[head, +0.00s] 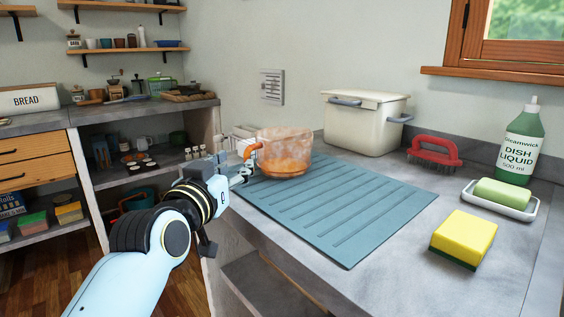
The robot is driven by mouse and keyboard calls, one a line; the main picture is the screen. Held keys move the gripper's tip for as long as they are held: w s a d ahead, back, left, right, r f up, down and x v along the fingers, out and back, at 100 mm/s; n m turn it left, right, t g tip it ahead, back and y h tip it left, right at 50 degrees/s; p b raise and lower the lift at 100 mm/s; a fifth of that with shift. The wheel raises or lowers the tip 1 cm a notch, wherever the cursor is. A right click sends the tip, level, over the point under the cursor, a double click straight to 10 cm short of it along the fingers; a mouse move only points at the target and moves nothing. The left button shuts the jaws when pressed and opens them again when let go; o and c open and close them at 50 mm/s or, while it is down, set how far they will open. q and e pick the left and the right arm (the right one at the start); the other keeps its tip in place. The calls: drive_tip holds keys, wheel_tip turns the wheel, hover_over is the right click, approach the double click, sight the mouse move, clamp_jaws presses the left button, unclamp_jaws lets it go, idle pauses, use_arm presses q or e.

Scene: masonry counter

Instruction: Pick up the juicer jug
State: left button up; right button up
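The juicer jug (285,155) is a clear, orange-tinted vessel with orange at its bottom and an orange handle on its left side. It stands upright at the far left corner of a blue ribbed mat (345,215) on the counter. My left gripper (243,172) is at the jug's left, close to the handle. Its fingertips are small and partly overlap the handle area, so I cannot tell whether they touch or grip it. My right gripper is not in view.
A cream bin (364,124) stands behind the mat. A red brush (434,151), a dish liquid bottle (521,146), a green soap (501,193) on a white dish (482,208) and a yellow sponge (464,238) are at right. The mat's front is clear.

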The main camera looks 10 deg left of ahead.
sight(245, 154)
use_arm(q)
drive_tip(key=w, duration=0.6)
drive_tip(key=shift+w, duration=0.35)
clamp_jaws()
